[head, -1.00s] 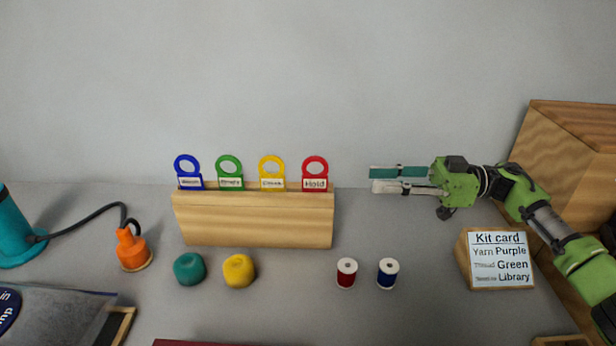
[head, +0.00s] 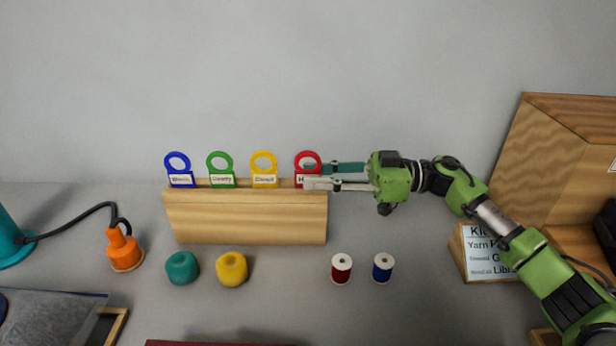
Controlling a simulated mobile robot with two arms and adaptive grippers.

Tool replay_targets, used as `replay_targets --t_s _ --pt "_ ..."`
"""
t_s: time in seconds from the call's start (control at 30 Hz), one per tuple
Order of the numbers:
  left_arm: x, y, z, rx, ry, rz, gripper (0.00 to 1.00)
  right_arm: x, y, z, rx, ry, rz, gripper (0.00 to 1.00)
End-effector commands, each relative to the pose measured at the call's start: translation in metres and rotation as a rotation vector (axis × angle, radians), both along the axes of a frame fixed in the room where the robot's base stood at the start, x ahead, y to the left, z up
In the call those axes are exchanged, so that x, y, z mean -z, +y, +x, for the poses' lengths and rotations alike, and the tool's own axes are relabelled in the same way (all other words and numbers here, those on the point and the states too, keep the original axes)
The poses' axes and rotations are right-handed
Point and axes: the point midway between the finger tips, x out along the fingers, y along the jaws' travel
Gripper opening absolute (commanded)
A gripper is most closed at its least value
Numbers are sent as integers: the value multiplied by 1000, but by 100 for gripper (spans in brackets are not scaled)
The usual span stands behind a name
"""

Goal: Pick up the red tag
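The red tag (head: 301,158) stands at the right end of a wooden block (head: 245,220), with a ring top and a white label. My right gripper (head: 306,175) has come in from the right and its fingertips overlap the tag. Its pale finger covers part of the label, leaving only the first letter readable. The dark teal finger shows at the height of the ring. A gap shows between the fingers, so it is open. I cannot tell whether the fingers touch the tag. My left gripper is not in view.
Yellow (head: 264,161), green (head: 220,160) and blue (head: 178,161) tags stand left in the same block. In front are a teal yarn ball (head: 182,267), a yellow one (head: 232,269), red (head: 341,268) and blue (head: 382,267) spools. My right arm partly hides the kit card (head: 478,252).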

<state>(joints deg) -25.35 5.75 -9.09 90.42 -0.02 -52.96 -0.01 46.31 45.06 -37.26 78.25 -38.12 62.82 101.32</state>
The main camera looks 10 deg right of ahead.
Motion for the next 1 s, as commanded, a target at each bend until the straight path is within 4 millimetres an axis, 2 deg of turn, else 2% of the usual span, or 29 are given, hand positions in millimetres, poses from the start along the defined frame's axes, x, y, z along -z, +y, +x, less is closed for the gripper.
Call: replay_targets --t_s 0.03,0.13,0.37,0.4,0.47,0.87,1.0 --pt "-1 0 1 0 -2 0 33 0 9 1 -3 -2 3 25" --pt "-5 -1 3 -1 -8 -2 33 -1 19 4 -1 -2 1 25" --pt "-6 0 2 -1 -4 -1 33 0 21 5 1 0 0 25" --pt "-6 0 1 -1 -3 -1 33 0 21 5 1 0 0 15" --pt "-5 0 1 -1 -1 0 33 0 21 4 1 0 0 0" --pt "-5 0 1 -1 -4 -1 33 -1 20 4 1 -1 0 0" --pt "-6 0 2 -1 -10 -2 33 -7 20 5 1 -2 0 0"
